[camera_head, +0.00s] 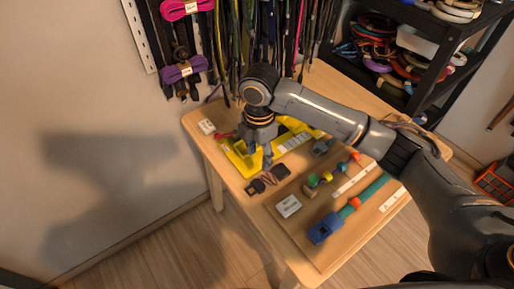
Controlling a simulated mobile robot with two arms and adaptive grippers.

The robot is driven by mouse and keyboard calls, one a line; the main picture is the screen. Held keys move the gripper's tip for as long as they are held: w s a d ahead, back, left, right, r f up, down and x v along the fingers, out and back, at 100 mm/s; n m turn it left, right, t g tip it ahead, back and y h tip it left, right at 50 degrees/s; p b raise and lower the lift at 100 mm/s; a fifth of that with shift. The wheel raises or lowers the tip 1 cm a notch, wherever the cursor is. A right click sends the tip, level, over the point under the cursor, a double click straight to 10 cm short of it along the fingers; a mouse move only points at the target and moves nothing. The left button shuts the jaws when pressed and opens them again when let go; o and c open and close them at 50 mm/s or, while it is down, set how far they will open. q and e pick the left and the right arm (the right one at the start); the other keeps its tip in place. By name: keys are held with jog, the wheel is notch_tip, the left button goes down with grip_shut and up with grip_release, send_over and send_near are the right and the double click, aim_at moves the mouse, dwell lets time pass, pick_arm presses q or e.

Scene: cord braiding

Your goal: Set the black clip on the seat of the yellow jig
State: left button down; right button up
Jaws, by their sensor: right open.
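The yellow jig (236,157) lies at the back left of the wooden table, partly hidden behind my right gripper (263,160). That gripper points down over the jig's front edge and is open. Just in front of it lie two small black pieces, one at the left (255,187) and one at the right (281,172), with a reddish-brown cord (268,179) between them. I cannot tell which of them is the black clip. The jig's seat cannot be made out. My left gripper is not in view.
A board with a blue clamp (325,228), a teal strip (372,190) and coloured knobs (327,177) fills the table's right side. Cords hang on the wall behind. A black shelf (430,75) stands at the back right.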

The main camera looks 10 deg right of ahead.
aim_at(259, 184)
notch_tip(259, 184, down, 12)
jog(key=shift+s+f, duration=0.1)
jog(key=shift+f, duration=0.55)
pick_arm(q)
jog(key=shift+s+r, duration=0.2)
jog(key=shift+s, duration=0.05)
